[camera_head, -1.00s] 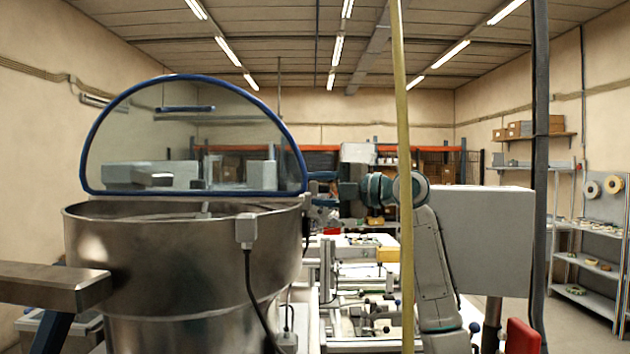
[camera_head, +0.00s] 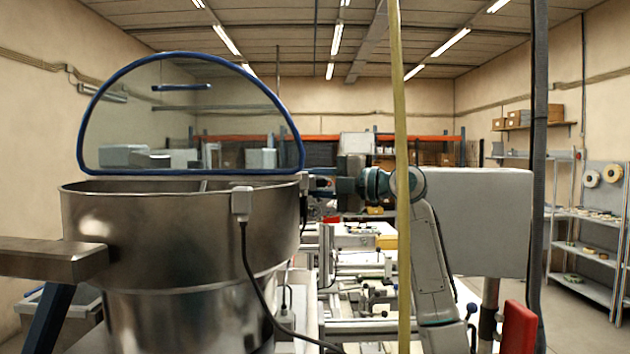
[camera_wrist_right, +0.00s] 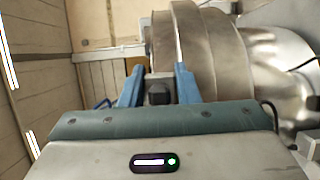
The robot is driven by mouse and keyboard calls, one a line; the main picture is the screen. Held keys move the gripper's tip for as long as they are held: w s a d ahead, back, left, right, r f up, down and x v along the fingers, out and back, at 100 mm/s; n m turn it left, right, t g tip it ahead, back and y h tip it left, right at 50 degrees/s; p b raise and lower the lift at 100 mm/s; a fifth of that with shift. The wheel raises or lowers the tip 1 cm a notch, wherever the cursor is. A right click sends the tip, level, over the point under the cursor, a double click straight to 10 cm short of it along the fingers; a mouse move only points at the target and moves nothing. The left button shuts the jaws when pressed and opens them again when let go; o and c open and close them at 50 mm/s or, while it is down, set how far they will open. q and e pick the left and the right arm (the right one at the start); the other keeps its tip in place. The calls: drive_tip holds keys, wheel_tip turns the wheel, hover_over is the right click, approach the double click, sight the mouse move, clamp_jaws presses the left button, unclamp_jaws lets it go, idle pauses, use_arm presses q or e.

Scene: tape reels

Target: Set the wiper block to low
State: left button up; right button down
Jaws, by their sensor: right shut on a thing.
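A large steel bowl (camera_head: 180,228) stands on the left of the head view, and its curved side also shows in the right wrist view (camera_wrist_right: 205,45). My right gripper (camera_head: 318,186) reaches in from the right, level with the bowl's right rim. In the right wrist view its blue fingers (camera_wrist_right: 158,80) stand either side of a small dark block (camera_wrist_right: 159,93) and are shut on it. I cannot tell which setting the block is at, as no marking is readable. My left gripper is not in view.
A clear blue-framed cover (camera_head: 190,115) stands over the bowl. A grey box with a cable (camera_head: 241,204) hangs on its rim. A yellow post (camera_head: 401,120) and a dark pole (camera_head: 540,130) cross the view. A white panel (camera_head: 480,222) stands behind my right arm.

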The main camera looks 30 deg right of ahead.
drive_tip(key=shift+w+f, duration=0.1)
drive_tip(key=shift+f, duration=0.25)
drive_tip(key=c, duration=1.4)
unclamp_jaws()
drive_tip(key=shift+o, duration=0.2)
drive_tip(key=shift+s+d, duration=0.25)
drive_tip(key=shift+s, duration=0.1)
drive_tip(key=b+v, duration=0.5)
drive_tip(key=v, duration=0.5)
